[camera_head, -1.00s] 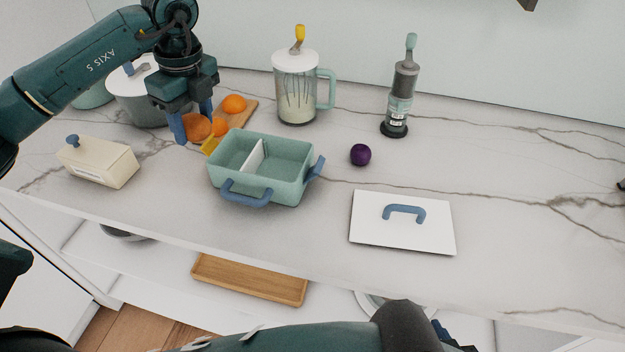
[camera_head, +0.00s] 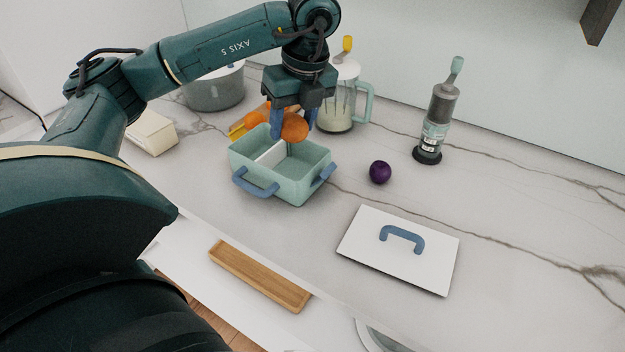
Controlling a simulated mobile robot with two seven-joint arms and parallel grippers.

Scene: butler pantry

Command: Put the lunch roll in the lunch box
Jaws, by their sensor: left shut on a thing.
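The lunch roll (camera_head: 295,128), round and orange-brown, is held between the blue fingers of my left gripper (camera_head: 294,126), which is shut on it. The lunch box (camera_head: 290,190) is a teal open box with blue handles and a white divider that splits it in two. The gripper and the roll appear over the box's back edge, above its right compartment; the height is hard to judge. The part of the compartment floor that I see looks empty. My right gripper is not in view.
A white lid (camera_head: 375,260) with a blue handle lies at front right. A purple fruit (camera_head: 380,172) is right of the box. A cream box (camera_head: 152,133) is left.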

